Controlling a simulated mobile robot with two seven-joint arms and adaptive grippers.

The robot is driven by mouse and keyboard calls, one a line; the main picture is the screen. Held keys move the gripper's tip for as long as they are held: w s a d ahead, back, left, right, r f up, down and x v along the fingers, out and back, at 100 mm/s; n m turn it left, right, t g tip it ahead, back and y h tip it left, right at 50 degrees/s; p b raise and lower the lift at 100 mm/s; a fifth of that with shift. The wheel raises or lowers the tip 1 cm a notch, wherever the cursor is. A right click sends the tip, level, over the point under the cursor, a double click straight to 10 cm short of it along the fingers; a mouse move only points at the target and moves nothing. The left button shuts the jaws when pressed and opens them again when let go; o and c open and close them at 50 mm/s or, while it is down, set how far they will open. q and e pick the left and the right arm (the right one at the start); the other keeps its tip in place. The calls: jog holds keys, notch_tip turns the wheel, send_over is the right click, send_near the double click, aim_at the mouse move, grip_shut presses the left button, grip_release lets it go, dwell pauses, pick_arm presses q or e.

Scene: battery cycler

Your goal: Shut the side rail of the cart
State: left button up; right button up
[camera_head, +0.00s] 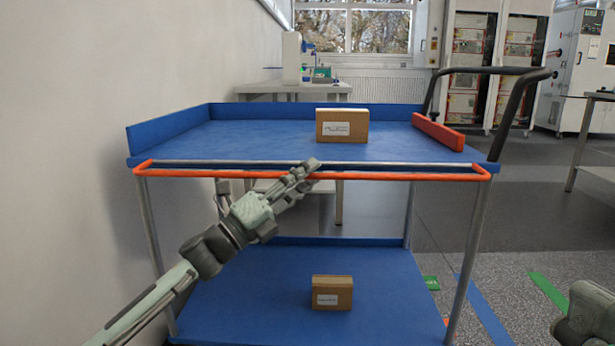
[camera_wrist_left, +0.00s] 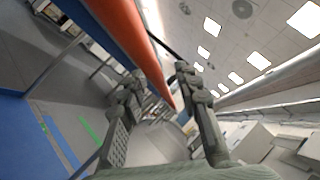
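The cart's blue top deck (camera_head: 235,140) has an orange side rail (camera_head: 400,177) along its near edge, slightly below deck level, with bent ends at both corners. My left gripper (camera_head: 312,170) reaches up from the lower left to the middle of this rail. In the left wrist view, the fingers (camera_wrist_left: 162,82) are spread apart, and the orange rail (camera_wrist_left: 135,38) runs from the top left towards the gap between them. I cannot tell whether they touch it. Part of my right arm shows at the lower right of the head view, without visible fingers.
A cardboard box (camera_head: 342,125) stands on the top deck and a smaller box (camera_head: 332,293) on the lower shelf (camera_head: 240,305). A red bar (camera_head: 437,132) lies along the deck's right side, near the black handle (camera_head: 515,100). A wall is close on the left.

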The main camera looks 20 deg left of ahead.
pick_arm(q)
jog(key=shift+w+d+r, duration=0.15)
jog(key=shift+w, duration=0.1)
grip_shut()
dwell(0.3)
